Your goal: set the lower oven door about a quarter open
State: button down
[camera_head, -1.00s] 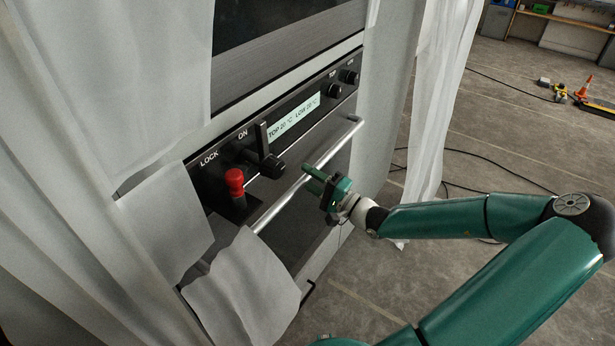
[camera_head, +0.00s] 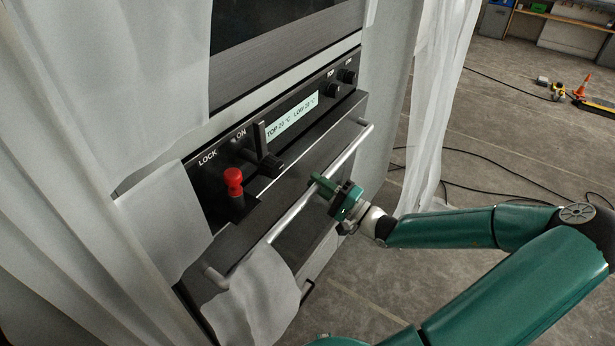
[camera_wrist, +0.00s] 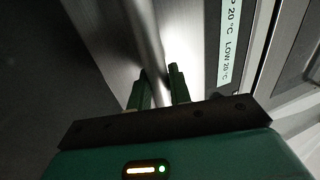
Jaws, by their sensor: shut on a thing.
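The lower oven door (camera_head: 287,187) is the dark panel below the control strip. Its top edge stands out a little from the oven front, so the door is slightly open. A silver bar handle (camera_head: 294,214) runs along it; the handle also shows in the wrist view (camera_wrist: 143,35). My green gripper (camera_head: 325,187) is shut on the handle, right of its middle. In the wrist view my two fingers (camera_wrist: 160,88) lie on either side of the bar. White cloth covers the handle's lower left part.
The control strip has a red-topped lever (camera_head: 233,182), a black switch lever (camera_head: 266,150), knobs and a display (camera_head: 292,116). White curtains (camera_head: 150,90) hang at left and right of the oven.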

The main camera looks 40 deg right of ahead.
jog(key=s+d+f+t, duration=0.1)
jog(key=s+d+f, duration=0.1)
jog(key=s, duration=0.5)
jog(key=s+d+f+t, duration=0.1)
jog(key=s+d+f, duration=0.2)
jog(key=s, duration=0.5)
jog(key=shift+s+d+f+y, duration=0.2)
jog(key=shift+d+f+y, duration=0.1)
jog(key=shift+f, duration=0.4)
jog(key=c, duration=1.3)
grip_release()
jog(key=shift+c, duration=0.2)
jog(key=shift+r, duration=0.1)
jog(key=v, duration=1.4)
